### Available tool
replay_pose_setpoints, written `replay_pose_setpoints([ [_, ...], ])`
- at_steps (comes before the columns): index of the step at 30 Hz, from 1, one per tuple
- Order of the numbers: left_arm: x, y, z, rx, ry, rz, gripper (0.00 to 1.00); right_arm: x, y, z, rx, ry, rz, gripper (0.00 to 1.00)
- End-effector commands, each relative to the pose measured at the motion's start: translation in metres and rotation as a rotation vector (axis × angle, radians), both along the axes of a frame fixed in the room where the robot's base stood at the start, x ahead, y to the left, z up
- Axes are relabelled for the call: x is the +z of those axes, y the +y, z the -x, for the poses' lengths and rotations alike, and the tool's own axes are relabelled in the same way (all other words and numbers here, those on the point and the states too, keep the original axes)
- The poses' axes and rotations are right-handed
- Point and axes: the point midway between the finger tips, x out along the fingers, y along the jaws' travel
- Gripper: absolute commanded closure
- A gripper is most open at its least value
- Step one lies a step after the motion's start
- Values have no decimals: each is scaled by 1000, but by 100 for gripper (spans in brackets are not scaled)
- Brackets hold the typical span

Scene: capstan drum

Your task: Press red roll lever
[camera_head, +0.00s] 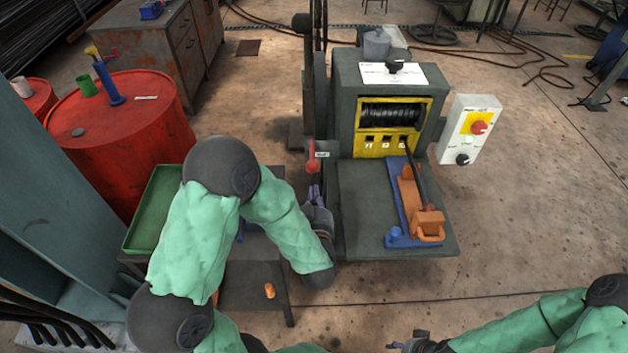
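The red roll lever (312,157) stands upright at the left side of the capstan drum machine (345,100), with a small white label beside it. My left gripper (315,192) is just below the lever, its bluish fingers pointing up towards it. A small gap seems to lie between the fingertips and the lever. The fingers are too small and dark to tell whether they are open or shut. My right gripper (398,345) is low at the bottom edge, far from the lever, and its fingers are hard to make out.
The yellow-framed drum opening (390,125) faces the machine's front table (365,215), which holds an orange and blue fixture (420,210). A white control box (468,130) with red and black knobs is at right. Red barrels (130,140) and a green tray (155,205) are at left.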

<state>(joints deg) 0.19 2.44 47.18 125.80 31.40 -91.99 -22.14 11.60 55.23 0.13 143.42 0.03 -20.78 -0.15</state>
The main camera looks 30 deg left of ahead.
Motion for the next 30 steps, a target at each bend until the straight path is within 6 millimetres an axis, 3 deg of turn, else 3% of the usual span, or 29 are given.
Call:
replay_pose_setpoints([
  [9, -1, -16, 26, 0, -1, -1, 100, 5, 0, 0, 0, 0, 0, 54],
  [26, -2, -16, 27, 1, -1, 0, 100, 5, 0, 0, 0, 0, 0, 54],
  [30, -13, -19, 23, -18, 30, 25, 100, 5, 0, 0, 0, 0, 0, 54],
])
